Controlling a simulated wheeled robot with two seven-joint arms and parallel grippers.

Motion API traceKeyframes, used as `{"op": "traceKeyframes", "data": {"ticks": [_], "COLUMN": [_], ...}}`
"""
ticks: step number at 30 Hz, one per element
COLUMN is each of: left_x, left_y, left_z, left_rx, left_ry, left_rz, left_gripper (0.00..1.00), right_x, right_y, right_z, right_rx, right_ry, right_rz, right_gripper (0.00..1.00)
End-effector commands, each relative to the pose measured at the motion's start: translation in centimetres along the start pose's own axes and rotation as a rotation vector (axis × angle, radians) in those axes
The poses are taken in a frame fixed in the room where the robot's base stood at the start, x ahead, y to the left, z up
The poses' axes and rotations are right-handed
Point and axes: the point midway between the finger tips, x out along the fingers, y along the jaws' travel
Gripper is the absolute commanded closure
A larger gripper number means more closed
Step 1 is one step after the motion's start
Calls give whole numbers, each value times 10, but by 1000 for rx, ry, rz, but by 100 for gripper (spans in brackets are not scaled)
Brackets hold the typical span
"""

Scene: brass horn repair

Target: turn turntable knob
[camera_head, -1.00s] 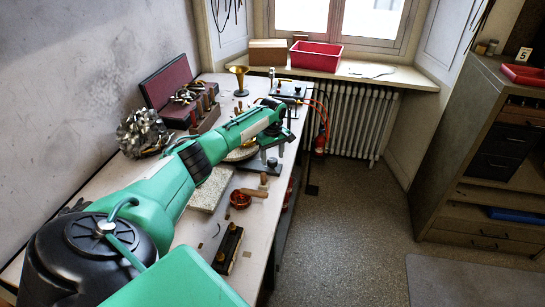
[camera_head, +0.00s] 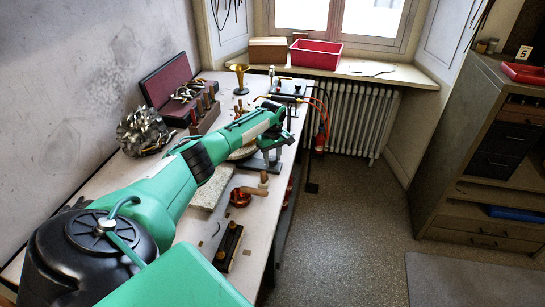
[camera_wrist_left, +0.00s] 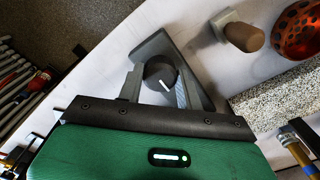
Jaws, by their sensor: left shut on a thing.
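My left gripper (camera_wrist_left: 158,88) is shut on a dark round knob (camera_wrist_left: 157,70) with a white pointer line, one finger on each side of it. The knob sits on a dark grey angular base (camera_wrist_left: 203,82). In the head view my left arm reaches along the bench, and the gripper (camera_head: 272,154) points down over the base (camera_head: 258,166). The knob itself is hidden there. The pale turntable disc (camera_head: 243,153) shows only partly behind my arm. My right gripper is not in view.
A wooden-handled mallet (camera_head: 250,190) and an orange-red perforated bowl (camera_head: 239,199) lie close to the base. A pale rough slab (camera_head: 213,188) is beside them. The bench's right edge is near, with open floor (camera_head: 345,220) beyond. A brass funnel-shaped piece (camera_head: 238,72) stands farther back.

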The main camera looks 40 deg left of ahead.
Motion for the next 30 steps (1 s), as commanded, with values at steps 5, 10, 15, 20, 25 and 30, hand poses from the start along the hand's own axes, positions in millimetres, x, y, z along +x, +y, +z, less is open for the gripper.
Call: {"op": "traceKeyframes", "data": {"ticks": [5, 10, 15, 20, 25, 30], "left_x": [-2, -2, -2, -1, -1, -1], "left_y": [0, 0, 0, 0, 0, 0], "left_z": [0, 0, 0, 0, 0, 0], "left_rx": [75, 200, 359, 511, 672, 834], "left_ry": [-1, -2, -2, -1, -1, -1], "left_rz": [0, 0, 0, 0, 1, 1], "left_gripper": [87, 87, 87, 87, 87, 87], "right_x": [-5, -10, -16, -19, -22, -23], "right_y": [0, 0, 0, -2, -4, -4], "right_z": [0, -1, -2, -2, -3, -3], "right_rx": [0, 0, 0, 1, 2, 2], "right_ry": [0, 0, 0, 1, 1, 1], "right_rz": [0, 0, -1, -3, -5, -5], "right_gripper": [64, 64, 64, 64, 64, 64]}}
